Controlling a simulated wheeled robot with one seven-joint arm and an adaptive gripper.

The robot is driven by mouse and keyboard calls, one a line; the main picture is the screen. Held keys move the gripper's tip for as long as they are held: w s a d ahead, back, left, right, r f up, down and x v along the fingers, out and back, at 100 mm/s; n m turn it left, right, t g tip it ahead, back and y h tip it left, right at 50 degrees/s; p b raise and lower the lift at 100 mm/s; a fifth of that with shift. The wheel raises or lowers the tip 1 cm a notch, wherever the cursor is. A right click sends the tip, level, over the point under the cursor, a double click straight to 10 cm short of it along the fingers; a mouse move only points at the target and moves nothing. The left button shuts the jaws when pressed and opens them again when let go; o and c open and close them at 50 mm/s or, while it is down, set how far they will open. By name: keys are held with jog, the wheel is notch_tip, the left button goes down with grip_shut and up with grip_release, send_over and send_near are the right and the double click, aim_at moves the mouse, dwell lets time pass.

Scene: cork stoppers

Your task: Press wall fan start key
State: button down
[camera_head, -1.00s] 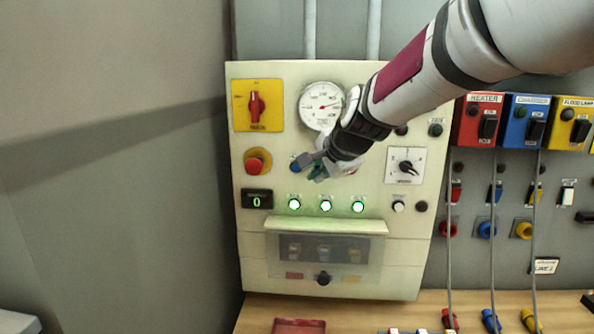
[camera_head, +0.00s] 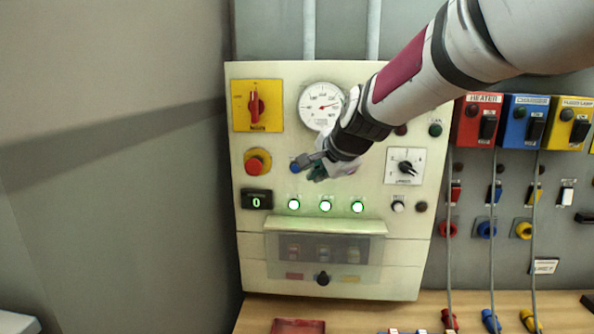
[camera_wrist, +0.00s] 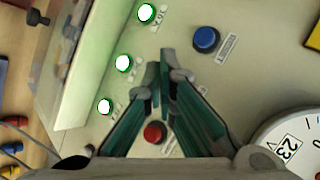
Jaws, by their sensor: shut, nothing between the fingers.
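A pale control panel (camera_head: 405,275) stands on the bench against the wall. My gripper (camera_head: 309,164) is shut and empty, its fingers pointing at the panel face just right of a round blue button (camera_head: 295,167). In the wrist view the blue button (camera_wrist: 206,39) lies beyond and to the right of the closed fingertips (camera_wrist: 164,56), apart from them in the picture. A red button (camera_wrist: 154,133) shows between the fingers there. I cannot read which button is the wall fan start key. Whether the tips touch the panel is unclear. My wrist hides part of the panel's middle.
A red emergency knob (camera_head: 255,164), a red rotary switch (camera_head: 256,105) and a gauge (camera_head: 321,106) surround the area. Several green-lit lamps (camera_head: 326,205) sit below, above a protruding cover (camera_head: 325,226). Coloured switch boxes (camera_head: 479,120) hang at the right.

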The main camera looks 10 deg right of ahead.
jog(key=shift+w, duration=0.1)
jog(key=shift+w+d, duration=0.15)
jog(key=shift+w, duration=0.15)
jog(key=shift+w+d, duration=0.15)
jog(key=shift+w, duration=0.25)
dwell(0.7)
jog(key=shift+s, duration=0.15)
jog(key=shift+s+a+p, duration=0.3)
jog(key=shift+s, duration=0.4)
jog(key=shift+s+a+p, duration=0.25)
jog(key=shift+s+p, duration=0.25)
jog(key=shift+s, duration=0.3)
jog(key=shift+s+a+p, duration=0.25)
jog(key=shift+s+p, duration=0.25)
jog(key=shift+s, duration=0.25)
jog(key=shift+s+a+p, duration=0.25)
jog(key=shift+s+p, duration=0.25)
jog(key=shift+s, duration=0.3)
